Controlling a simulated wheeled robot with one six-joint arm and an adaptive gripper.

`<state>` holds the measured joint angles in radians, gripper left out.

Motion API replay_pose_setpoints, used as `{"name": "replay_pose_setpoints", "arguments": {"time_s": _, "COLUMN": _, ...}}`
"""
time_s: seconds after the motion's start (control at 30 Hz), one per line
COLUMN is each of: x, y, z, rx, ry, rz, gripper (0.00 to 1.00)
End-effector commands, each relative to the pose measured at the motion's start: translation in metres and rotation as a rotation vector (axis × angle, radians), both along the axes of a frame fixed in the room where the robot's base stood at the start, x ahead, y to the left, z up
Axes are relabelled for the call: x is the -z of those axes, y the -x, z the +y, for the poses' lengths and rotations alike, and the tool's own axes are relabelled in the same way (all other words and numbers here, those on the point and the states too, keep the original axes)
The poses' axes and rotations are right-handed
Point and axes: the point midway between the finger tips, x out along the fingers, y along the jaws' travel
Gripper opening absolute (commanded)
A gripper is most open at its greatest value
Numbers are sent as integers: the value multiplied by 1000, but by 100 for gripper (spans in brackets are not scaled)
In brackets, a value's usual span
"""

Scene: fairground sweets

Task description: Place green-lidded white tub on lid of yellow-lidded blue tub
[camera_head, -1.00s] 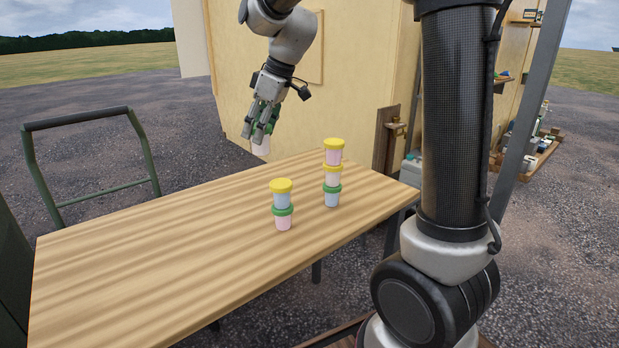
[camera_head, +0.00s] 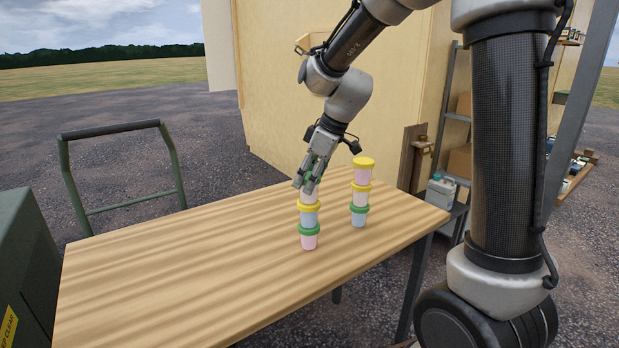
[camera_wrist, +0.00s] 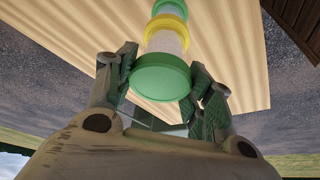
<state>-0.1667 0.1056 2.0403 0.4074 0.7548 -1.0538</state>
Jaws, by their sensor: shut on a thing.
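The green-lidded white tub (camera_head: 308,197) is upright in my gripper (camera_head: 309,184), which is shut on it. In the wrist view its green lid (camera_wrist: 160,80) sits between the fingers. The yellow-lidded blue tub (camera_head: 309,218) stands directly below it, on a green-lidded pink tub (camera_head: 309,242) on the table. The white tub's base meets the yellow lid (camera_head: 314,207) in the head view; I cannot tell whether it rests there or hovers just above. In the wrist view the yellow lid (camera_wrist: 166,25) shows beyond the white tub, roughly in line with it.
A second stack of tubs stands close to the right, with a yellow-lidded pink tub (camera_head: 363,175) on top, near the gripper's height. The wooden table (camera_head: 190,260) is bare to the left and front. A tan wall (camera_head: 270,90) rises behind.

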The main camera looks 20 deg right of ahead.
Motion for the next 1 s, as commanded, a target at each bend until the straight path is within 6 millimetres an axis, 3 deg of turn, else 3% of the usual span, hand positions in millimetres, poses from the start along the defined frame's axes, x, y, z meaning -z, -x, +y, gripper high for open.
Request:
{"name": "replay_pose_setpoints", "arguments": {"time_s": 0.33, "x": 3, "y": 0, "z": 0, "rx": 0, "ry": 0, "rz": -1, "gripper": 28}}
{"name": "replay_pose_setpoints", "arguments": {"time_s": 0.37, "x": 3, "y": -1, "z": 0, "rx": 0, "ry": -1, "rz": -2, "gripper": 57}}
{"name": "replay_pose_setpoints", "arguments": {"time_s": 0.47, "x": 3, "y": 0, "z": 0, "rx": 0, "ry": -1, "rz": -2, "gripper": 74}}
{"name": "replay_pose_setpoints", "arguments": {"time_s": 0.8, "x": 1, "y": -1, "z": 0, "rx": 1, "ry": -1, "rz": -3, "gripper": 74}}
{"name": "replay_pose_setpoints", "arguments": {"time_s": 1.0, "x": -24, "y": 5, "z": -8, "rx": 2, "ry": -2, "rz": -6, "gripper": 74}}
